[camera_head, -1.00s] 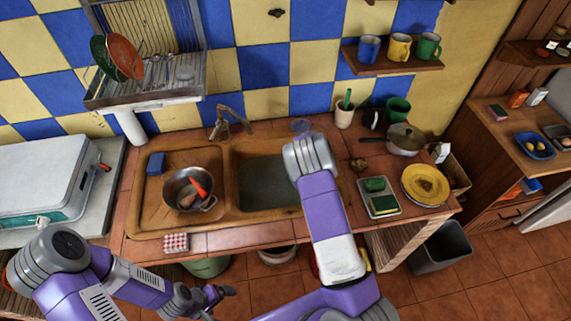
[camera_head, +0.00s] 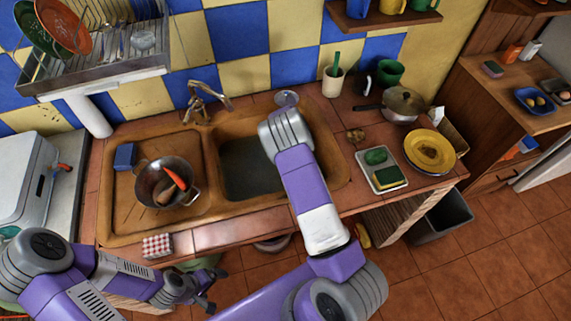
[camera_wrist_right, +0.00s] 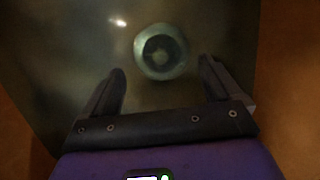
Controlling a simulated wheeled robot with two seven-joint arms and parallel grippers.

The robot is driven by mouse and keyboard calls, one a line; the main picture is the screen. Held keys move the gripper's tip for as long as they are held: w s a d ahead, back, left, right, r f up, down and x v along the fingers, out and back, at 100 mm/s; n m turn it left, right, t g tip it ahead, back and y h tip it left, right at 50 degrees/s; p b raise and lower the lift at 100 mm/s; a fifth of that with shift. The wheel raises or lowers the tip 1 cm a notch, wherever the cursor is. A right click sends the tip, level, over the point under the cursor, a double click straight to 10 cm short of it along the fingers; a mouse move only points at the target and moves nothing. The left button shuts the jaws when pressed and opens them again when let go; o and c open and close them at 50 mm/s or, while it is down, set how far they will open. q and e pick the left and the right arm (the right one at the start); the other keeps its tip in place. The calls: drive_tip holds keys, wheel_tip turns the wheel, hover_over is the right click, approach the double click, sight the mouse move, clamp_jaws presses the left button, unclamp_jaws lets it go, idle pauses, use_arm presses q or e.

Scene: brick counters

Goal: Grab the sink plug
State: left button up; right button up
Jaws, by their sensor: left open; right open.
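The sink basin (camera_head: 245,168) is set in the brown counter, and its floor looks dark and murky. In the right wrist view a round, pale ring with a dark centre (camera_wrist_right: 160,51) lies on the basin floor; it looks like the sink plug in its drain, but it is blurred. My right gripper (camera_wrist_right: 162,76) is open and empty, pointing down, with the round thing ahead of and roughly between its fingertips. In the head view my right wrist hides this gripper. My left gripper (camera_head: 208,289) is open and empty in front of the counter.
A metal pot (camera_head: 152,190) with a carrot stands on the drainboard left of the basin. The faucet (camera_head: 205,95) rises behind the sink. A tray with a sponge (camera_head: 390,179) and a yellow plate (camera_head: 430,151) are on the right.

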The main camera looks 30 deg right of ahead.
drive_tip(key=x, duration=0.3)
drive_tip(key=b+x, duration=0.1)
drive_tip(key=x, duration=0.3)
drive_tip(key=shift+s+f, duration=0.1)
drive_tip(key=shift+s, duration=0.1)
drive_tip(key=c, duration=1.1)
drive_tip(key=shift+c, duration=0.2)
